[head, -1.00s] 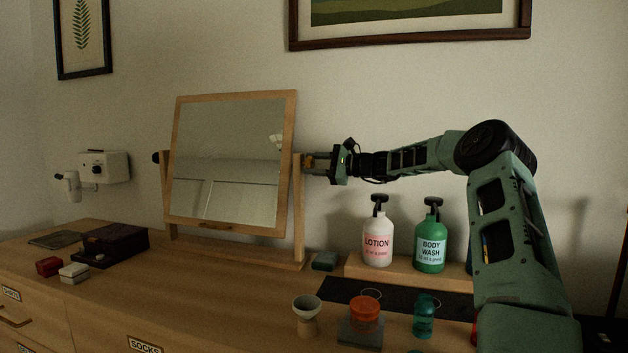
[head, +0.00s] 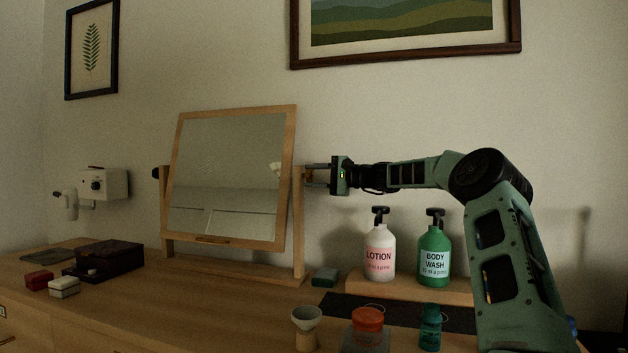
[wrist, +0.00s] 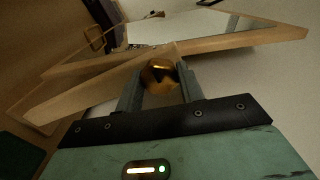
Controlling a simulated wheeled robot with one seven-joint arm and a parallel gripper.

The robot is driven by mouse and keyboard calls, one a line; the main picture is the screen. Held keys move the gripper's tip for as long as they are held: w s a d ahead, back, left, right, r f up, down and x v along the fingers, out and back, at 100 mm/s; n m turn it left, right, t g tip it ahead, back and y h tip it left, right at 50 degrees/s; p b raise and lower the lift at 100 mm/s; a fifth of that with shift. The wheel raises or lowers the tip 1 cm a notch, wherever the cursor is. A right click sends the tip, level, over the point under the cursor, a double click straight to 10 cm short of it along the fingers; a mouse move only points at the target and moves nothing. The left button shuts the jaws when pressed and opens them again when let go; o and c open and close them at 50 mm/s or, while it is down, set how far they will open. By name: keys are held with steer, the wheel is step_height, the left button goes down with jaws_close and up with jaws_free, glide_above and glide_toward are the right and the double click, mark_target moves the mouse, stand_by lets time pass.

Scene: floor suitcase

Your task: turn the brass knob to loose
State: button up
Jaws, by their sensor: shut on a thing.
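The brass knob (wrist: 160,76) is on the outer side of the right post (head: 299,222) of the tilting mirror (head: 226,178). In the wrist view it shows as a round gold shape between my two fingers. My gripper (head: 316,174) reaches in from the right, level with the knob, and is shut on it. In the head view the fingers largely hide the knob. The mirror sits tilted in its wooden frame. I see no marking that tells loose from tight.
A lotion bottle (head: 380,249) and a green body wash bottle (head: 433,252) stand on a riser below my arm. A cup (head: 306,326), an orange-lidded jar (head: 367,320) and a teal bottle (head: 430,328) stand in front. A dark box (head: 108,259) is at left.

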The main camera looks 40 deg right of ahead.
steer(key=shift+f, duration=0.1)
steer(key=o, duration=1)
steer(key=shift+s+d, duration=0.1)
steer(key=b+v, duration=0.1)
steer(key=v, duration=1.6)
steer(key=shift+d, duration=0.1)
